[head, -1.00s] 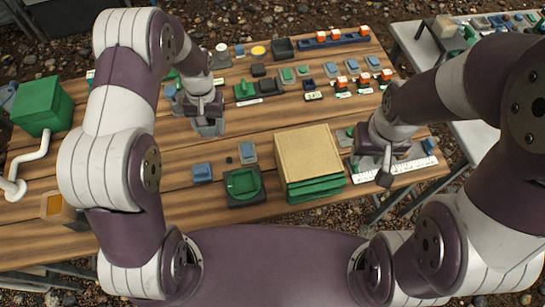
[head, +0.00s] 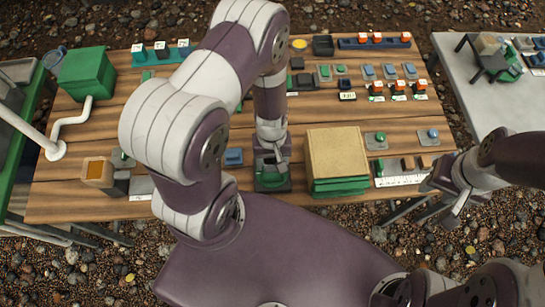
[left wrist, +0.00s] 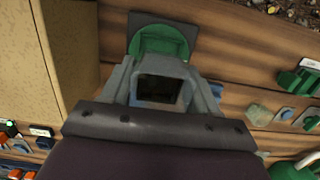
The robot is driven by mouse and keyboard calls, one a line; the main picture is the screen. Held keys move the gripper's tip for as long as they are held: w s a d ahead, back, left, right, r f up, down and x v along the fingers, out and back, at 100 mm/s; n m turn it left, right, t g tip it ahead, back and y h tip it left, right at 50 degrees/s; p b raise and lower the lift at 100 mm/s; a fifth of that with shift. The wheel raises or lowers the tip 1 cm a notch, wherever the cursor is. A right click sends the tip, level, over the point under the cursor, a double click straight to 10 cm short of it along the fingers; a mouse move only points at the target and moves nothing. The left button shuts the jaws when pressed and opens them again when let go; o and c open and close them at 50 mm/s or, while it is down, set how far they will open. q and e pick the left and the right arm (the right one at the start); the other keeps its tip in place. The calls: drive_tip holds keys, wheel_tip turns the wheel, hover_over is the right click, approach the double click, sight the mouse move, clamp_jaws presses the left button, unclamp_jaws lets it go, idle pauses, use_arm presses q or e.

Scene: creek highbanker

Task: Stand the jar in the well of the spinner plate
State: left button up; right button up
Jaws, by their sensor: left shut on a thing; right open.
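The spinner plate is a green round dish on a dark square base (head: 272,185), at the table's front edge left of the box stack. It also shows in the left wrist view (left wrist: 161,38), just beyond the fingers. My left gripper (head: 271,158) is over the dish, pointing down. It is shut on a small, dark, blue-edged thing, which I take to be the jar (left wrist: 163,88). The fingers hide most of it, and I cannot tell whether it touches the well. My right gripper (head: 457,203) is open and empty, off the table's right edge.
A tan box on green trays (head: 336,155) stands close right of the spinner plate. A blue block (head: 233,157) lies close left.

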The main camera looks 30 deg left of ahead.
use_arm(q)
drive_tip(key=shift+f, duration=0.5)
use_arm(e)
drive_tip(key=shift+a+f, duration=0.1)
drive_tip(key=shift+f, duration=0.35)
use_arm(q)
drive_tip(key=shift+f+b, duration=0.65)
use_arm(e)
drive_tip(key=shift+f, duration=0.6)
use_arm(q)
drive_tip(key=shift+f+b, duration=0.5)
drive_tip(key=shift+f, duration=0.1)
use_arm(e)
drive_tip(key=shift+f, duration=0.5)
use_arm(q)
drive_tip(key=shift+f, duration=0.1)
drive_tip(key=shift+f+b, duration=0.35)
drive_tip(key=shift+s, duration=0.1)
use_arm(e)
drive_tip(key=shift+f, duration=0.3)
